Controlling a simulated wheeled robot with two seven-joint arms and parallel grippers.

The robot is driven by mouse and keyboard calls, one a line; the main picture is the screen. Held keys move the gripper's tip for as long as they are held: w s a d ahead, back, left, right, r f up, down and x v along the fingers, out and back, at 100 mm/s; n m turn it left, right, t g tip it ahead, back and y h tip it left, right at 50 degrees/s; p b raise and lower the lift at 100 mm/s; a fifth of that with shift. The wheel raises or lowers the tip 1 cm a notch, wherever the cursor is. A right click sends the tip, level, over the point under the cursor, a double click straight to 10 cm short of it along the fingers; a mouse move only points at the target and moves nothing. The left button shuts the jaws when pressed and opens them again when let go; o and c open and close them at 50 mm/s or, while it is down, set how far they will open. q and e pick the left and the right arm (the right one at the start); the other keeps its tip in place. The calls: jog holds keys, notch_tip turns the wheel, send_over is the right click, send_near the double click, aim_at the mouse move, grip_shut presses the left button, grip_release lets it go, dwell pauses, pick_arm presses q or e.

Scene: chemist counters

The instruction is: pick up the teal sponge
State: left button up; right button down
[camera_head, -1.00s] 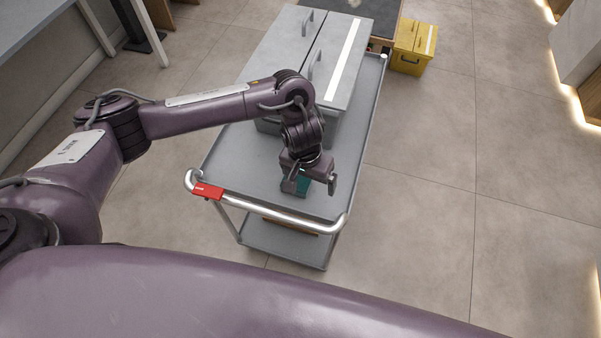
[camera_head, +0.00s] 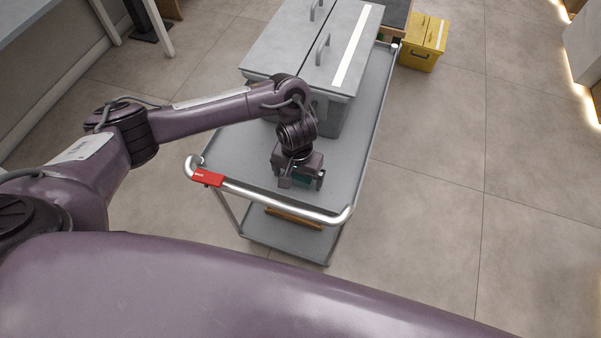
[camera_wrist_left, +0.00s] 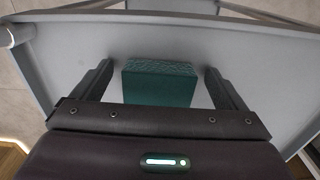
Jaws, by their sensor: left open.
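The teal sponge (camera_wrist_left: 158,84) lies on the grey top tray of the cart, a block with a rough top face in the left wrist view. My left gripper (camera_wrist_left: 160,80) is open, with one finger on each side of the sponge and a gap on both sides. In the head view my left gripper (camera_head: 301,184) is low over the tray and hides most of the sponge (camera_head: 301,179), of which only a teal sliver shows. My right gripper is not in view.
The cart (camera_head: 232,150) has a silver rail handle with a red tag (camera_head: 207,178) at its near end. A large grey case (camera_head: 345,85) stands on the cart behind my left gripper. A yellow box (camera_head: 422,42) is at the back right. Open floor lies to the right.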

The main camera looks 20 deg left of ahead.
pick_arm(q)
jog(key=c, duration=1)
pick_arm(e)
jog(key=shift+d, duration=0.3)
pick_arm(q)
jog(key=shift+c, duration=0.2)
notch_tip(320, 180, up, 10)
jog(key=p, duration=0.4)
jog(key=shift+w+f+p, duration=0.15)
jog(key=shift+f+p, duration=0.1)
jog(key=shift+p, duration=0.1)
notch_tip(320, 180, up, 9)
jog(key=p, duration=0.3)
send_over(298, 176)
jog(key=shift+r, duration=0.8)
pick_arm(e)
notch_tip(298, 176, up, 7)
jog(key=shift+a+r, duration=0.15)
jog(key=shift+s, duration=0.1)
